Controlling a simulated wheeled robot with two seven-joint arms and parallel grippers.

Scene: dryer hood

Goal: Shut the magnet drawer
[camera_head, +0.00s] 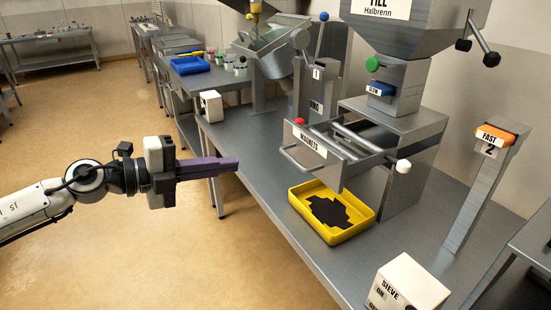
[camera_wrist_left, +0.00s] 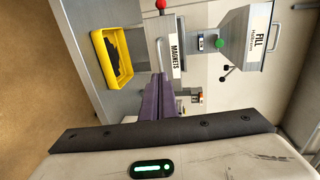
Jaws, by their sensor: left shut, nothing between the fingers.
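The magnet drawer (camera_head: 318,150) stands pulled out from its grey metal housing (camera_head: 400,150), with its rods showing behind a front labelled MAGNETS. A bar handle sits on that front. In the left wrist view the drawer front (camera_wrist_left: 178,48) is ahead of my fingers. My left gripper (camera_head: 234,165) has purple fingers, shut and empty. It is to the left of the drawer front in the head view, apart from it. Its fingers (camera_wrist_left: 159,82) also show in the left wrist view. My right gripper is not in view.
A yellow tray (camera_head: 364,222) with dark material lies on the bench below the drawer. The fill hopper (camera_head: 410,25) is above the housing. A FAST post (camera_head: 482,180) and a white SIEVE box (camera_head: 408,285) stand right. The floor left of the bench is clear.

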